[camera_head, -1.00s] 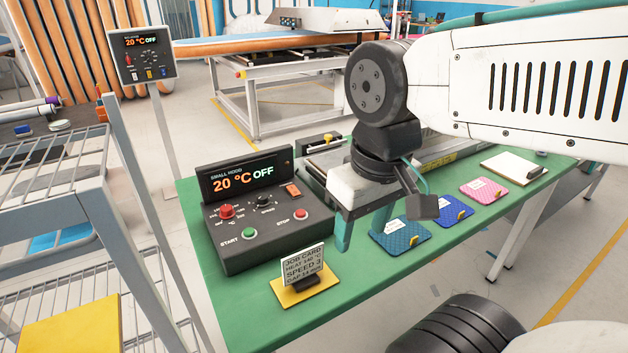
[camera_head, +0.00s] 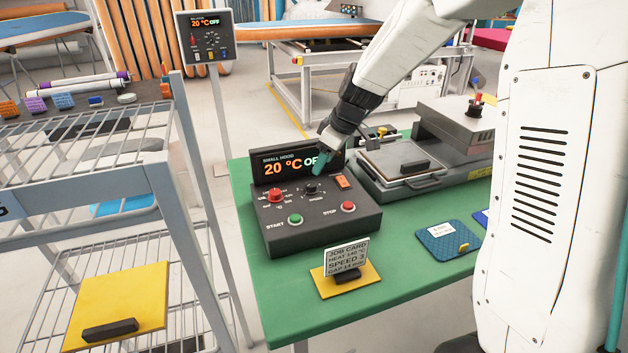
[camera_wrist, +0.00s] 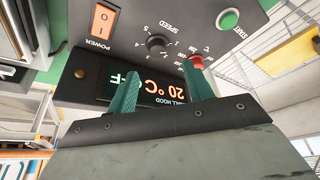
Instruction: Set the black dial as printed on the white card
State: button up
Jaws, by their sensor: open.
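The black dial (camera_head: 311,188) sits on the sloped face of the dark control box (camera_head: 325,222). In the wrist view the black dial (camera_wrist: 156,44) has the word SPEED and several digits around it; its pointer setting is too small to read. The white card (camera_head: 346,257) stands upright on a yellow base in front of the box and reads HEAT 140 °C, SPEED 3 and a gap line. My gripper (camera_wrist: 163,68) is open and empty, with its green fingers apart. It hovers before the display, near the dial but not around it; the gripper (camera_head: 320,165) covers part of the display.
The display (camera_head: 285,167) shows 20 °C OFF. A red knob (camera_head: 275,195), green START button (camera_head: 295,219), red STOP button (camera_head: 348,207) and orange power switch (camera_head: 343,182) surround the dial. A grey press (camera_head: 400,165) stands right of the box. The green table front (camera_head: 410,285) is mostly clear.

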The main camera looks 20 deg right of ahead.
aim_at(312, 184)
jog(key=x, duration=0.8)
jog(key=shift+w+d+f, duration=0.1)
jog(key=shift+w+f, duration=0.1)
jog(key=c, duration=1)
